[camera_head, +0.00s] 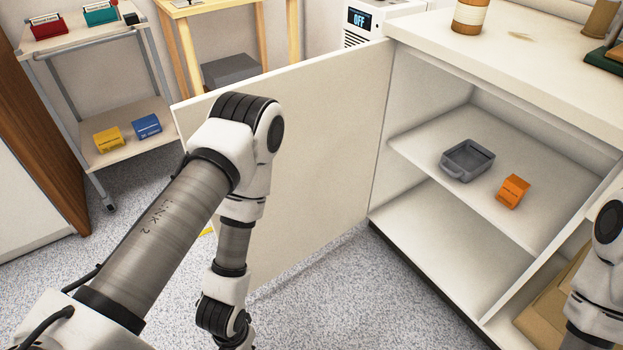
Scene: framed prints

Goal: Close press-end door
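A white cabinet door (320,150) stands wide open, hinged at the left side of the white cabinet (430,55). The cabinet's inside shows, with a shelf (420,145) that bears a grey tray (467,160) and an orange box (513,191). My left arm comes in from the left and crosses in front of the door's free end. Its gripper is below the picture, and I cannot tell whether the arm touches the door. Part of my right arm shows at the right edge, in front of the cabinet; its gripper is not in view.
A grey cart (100,150) with small boxes stands at the left behind the door. A wooden stand (225,8) and a white machine reading OFF (360,19) are at the back. Speckled floor (330,290) lies clear before the cabinet.

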